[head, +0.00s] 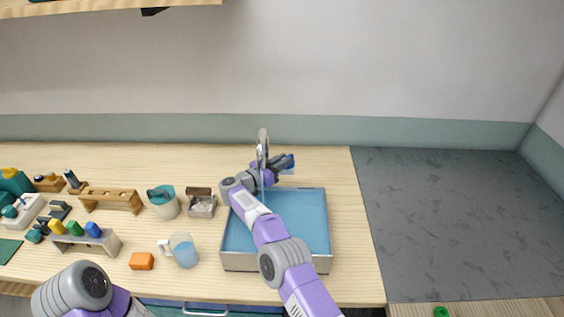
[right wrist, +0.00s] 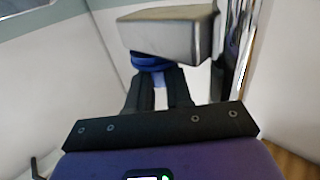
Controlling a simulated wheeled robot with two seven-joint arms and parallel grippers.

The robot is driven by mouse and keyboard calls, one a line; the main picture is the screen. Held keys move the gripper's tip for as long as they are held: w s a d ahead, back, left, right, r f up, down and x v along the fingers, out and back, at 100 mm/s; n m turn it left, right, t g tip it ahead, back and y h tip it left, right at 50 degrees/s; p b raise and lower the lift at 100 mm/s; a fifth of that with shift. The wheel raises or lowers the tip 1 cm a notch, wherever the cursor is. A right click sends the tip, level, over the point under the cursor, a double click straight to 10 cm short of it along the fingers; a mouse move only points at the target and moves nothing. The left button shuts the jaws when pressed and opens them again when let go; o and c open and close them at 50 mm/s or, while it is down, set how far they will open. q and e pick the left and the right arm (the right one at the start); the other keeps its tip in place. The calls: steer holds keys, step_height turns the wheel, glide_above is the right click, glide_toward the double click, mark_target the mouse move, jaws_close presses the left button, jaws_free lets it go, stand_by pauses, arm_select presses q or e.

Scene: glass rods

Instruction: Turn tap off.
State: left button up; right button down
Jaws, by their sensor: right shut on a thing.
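The silver tap (head: 262,142) rises at the back edge of the sink (head: 325,225), its spout curving over it. A pale thin streak shows below the spout; I cannot tell for sure whether it is running water. My right gripper (head: 284,162) is beside the tap, on its right, at a small handle (head: 291,160) with blue on it. In the right wrist view the dark fingers (right wrist: 157,80) are shut at the blue collar (right wrist: 150,60) under a grey block-shaped lever (right wrist: 170,34). The fingertips are partly hidden by the lever. My left gripper is out of view.
A clear jug (head: 184,250), an orange block (head: 141,261), a teal-topped pot (head: 163,202) and wooden racks (head: 112,199) stand left of the sink. My right arm crosses the sink. A grey slab (head: 460,220) on the right is clear.

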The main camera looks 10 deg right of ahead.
steer(key=shift+r, duration=0.1)
stand_by(0.3)
steer(key=c, duration=1.1)
jaws_free()
steer(key=shift+d, duration=0.1)
steer(key=shift+p+v, duration=0.3)
steer(key=shift+v, duration=3.5)
steer(key=shift+w, duration=0.1)
